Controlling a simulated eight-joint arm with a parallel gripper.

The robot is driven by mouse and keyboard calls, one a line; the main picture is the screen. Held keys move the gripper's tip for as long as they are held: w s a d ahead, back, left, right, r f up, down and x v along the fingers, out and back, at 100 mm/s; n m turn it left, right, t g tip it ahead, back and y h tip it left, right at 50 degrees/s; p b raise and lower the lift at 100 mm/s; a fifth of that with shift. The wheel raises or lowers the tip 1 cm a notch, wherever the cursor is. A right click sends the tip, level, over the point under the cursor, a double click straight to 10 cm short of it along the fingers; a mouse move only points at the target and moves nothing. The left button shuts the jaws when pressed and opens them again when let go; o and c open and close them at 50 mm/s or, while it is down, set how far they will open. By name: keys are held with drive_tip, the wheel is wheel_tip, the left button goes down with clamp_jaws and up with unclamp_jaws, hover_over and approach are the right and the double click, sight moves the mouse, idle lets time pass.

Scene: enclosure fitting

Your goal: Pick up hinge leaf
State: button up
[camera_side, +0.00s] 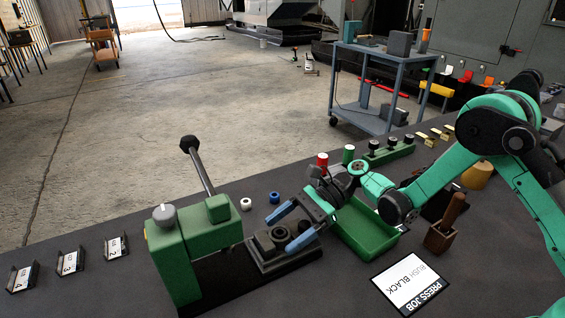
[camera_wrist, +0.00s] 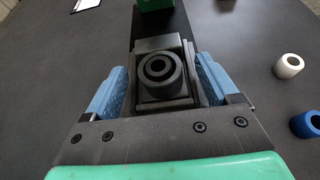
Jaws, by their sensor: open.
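My gripper (camera_side: 284,229) is open, with its blue fingers above the press base. In the wrist view the fingers (camera_wrist: 160,75) lie on either side of a black ring-shaped bush (camera_wrist: 158,68), which sits on a square dark block (camera_wrist: 150,44). I cannot tell whether the fingers touch the block. Nothing is clearly held. No part is plainly recognisable as a hinge leaf. Several small brass-coloured pieces (camera_side: 425,139) lie at the back right of the bench, too small to identify.
A green press (camera_side: 180,250) with a raised lever stands left of my gripper. A white bush (camera_side: 246,203) and a blue bush (camera_side: 274,197) stand behind the press base. A green tray (camera_side: 365,238), a wooden holder (camera_side: 440,238) and a "PRESS JOB" card (camera_side: 408,283) are to the right.

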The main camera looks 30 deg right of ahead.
clamp_jaws()
idle(0.3)
